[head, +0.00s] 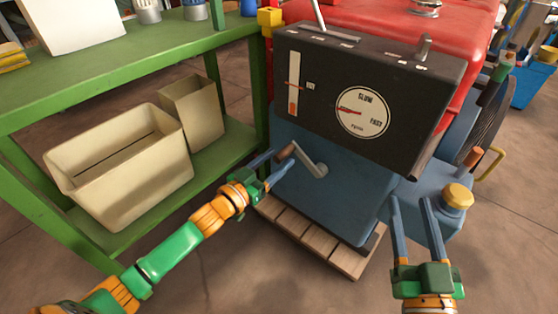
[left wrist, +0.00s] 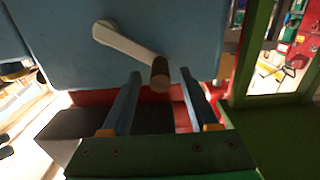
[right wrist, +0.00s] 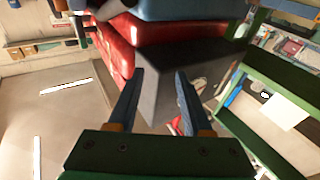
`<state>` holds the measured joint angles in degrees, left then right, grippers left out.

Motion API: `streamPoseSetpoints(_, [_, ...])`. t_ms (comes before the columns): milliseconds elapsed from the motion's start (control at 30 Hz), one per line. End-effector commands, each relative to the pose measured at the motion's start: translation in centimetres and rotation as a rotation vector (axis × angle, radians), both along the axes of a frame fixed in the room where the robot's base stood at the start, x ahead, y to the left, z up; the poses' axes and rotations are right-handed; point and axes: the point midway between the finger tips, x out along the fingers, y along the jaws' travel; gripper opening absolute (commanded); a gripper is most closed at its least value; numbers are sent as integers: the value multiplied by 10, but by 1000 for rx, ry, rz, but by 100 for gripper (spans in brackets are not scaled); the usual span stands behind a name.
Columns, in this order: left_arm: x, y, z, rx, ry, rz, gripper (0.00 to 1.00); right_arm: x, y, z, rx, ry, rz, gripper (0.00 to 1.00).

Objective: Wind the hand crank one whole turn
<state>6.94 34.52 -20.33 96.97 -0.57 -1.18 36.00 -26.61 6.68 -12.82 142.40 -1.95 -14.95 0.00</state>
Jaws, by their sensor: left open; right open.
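The hand crank (head: 308,163) sits on the blue front of the mill (head: 335,195), its arm pointing up and left from the hub to a brown grip (head: 287,152). My left gripper (head: 281,160) is open at the grip. In the left wrist view the crank arm (left wrist: 128,42) runs down right to the grip (left wrist: 160,74), which appears between the two fingertips; whether they touch it I cannot tell. My right gripper (head: 410,200) is open and empty in front of the mill's lower right side. Its fingers also show in the right wrist view (right wrist: 160,74).
A black panel (head: 360,95) with a slow-fast dial (head: 362,113) overhangs the crank. A yellow knob (head: 458,196) stands close to my right gripper. A green shelf (head: 100,90) with beige bins (head: 120,165) flanks my left arm. A wooden pallet (head: 310,235) lies under the mill.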

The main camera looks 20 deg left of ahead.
Motion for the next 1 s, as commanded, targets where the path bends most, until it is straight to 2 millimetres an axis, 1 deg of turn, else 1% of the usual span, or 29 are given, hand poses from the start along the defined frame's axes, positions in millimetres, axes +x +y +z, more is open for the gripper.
streamPoseSetpoints(100, [7,-2,-1,0,0,1,61,-5,2,18,24,-105,9,50])
streamPoseSetpoints(200, [11,-4,-1,0,0,0,61,-8,3,30,38,-163,15,50])
streamPoseSetpoints(333, [13,-5,0,0,0,0,61,-11,3,36,46,-196,17,50])
streamPoseSetpoints(533, [13,-5,0,0,1,0,61,-11,3,37,46,-199,18,50])
streamPoseSetpoints(567, [13,-5,0,0,1,0,58,-11,3,37,46,-198,18,50])
streamPoseSetpoints(600, [13,-5,0,0,1,0,47,-11,3,37,46,-198,18,50])
streamPoseSetpoints(667, [13,-5,0,0,1,0,31,-11,3,37,46,-198,18,50])
streamPoseSetpoints(700, [13,-5,0,0,1,0,20,-11,3,37,46,-197,18,50])
streamPoseSetpoints(767, [13,-5,0,0,1,0,4,-11,3,37,46,-197,18,50])
streamPoseSetpoints(800, [13,-5,0,0,1,0,0,-11,3,37,46,-197,18,50])
streamPoseSetpoints(1000, [13,-5,0,0,1,0,0,-11,3,36,45,-195,18,50])
